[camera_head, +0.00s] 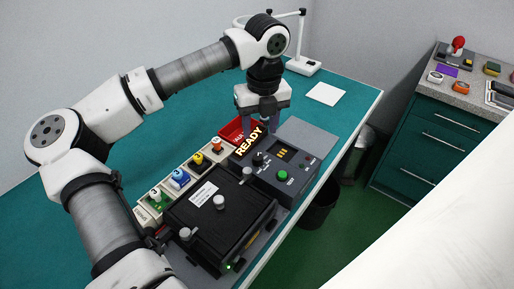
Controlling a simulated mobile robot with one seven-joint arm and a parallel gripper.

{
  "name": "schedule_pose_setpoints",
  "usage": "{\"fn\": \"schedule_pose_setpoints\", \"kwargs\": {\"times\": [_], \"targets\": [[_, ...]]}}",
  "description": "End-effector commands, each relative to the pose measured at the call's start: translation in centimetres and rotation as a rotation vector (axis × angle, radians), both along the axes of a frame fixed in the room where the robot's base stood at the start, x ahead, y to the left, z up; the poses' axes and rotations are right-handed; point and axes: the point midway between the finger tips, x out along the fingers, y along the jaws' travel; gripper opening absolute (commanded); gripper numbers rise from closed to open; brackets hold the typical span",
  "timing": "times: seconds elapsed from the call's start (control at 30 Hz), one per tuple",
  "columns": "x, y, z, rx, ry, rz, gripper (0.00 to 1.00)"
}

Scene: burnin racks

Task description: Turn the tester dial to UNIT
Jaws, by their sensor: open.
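The tester (296,181) is a dark grey box on the teal bench, with a lit amber display (282,153), a green button (282,175) and a small red light. A glowing READY sign shows at its back left. A small dark knob (258,158), which looks like the dial, sits on its top left of the display; its pointer and markings are too small to read. My gripper (263,126) is open and points down behind the tester, near the red bin. It appears apart from the knob, with nothing visible between its fingers.
A black lidded fixture (221,220) with silver knobs stands in front of the tester. A row of coloured numbered parts (180,178) lies to its left. A red bin (232,131) is behind. A lamp (304,66) and white sheet (326,94) are at the back.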

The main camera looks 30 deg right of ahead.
Motion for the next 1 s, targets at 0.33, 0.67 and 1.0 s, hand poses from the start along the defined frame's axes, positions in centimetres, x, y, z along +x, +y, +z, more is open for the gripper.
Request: {"fn": "schedule_pose_setpoints", "kwargs": {"times": [0.33, 0.67, 1.0], "targets": [[-0.1, 0.3, -6.8, -0.003, 0.006, -0.001, 0.48], [0.1, 0.4, -9.4, -0.003, 0.001, -0.001, 0.48], [0.1, 0.4, -9.4, -0.003, 0.001, -0.001, 0.32]]}}
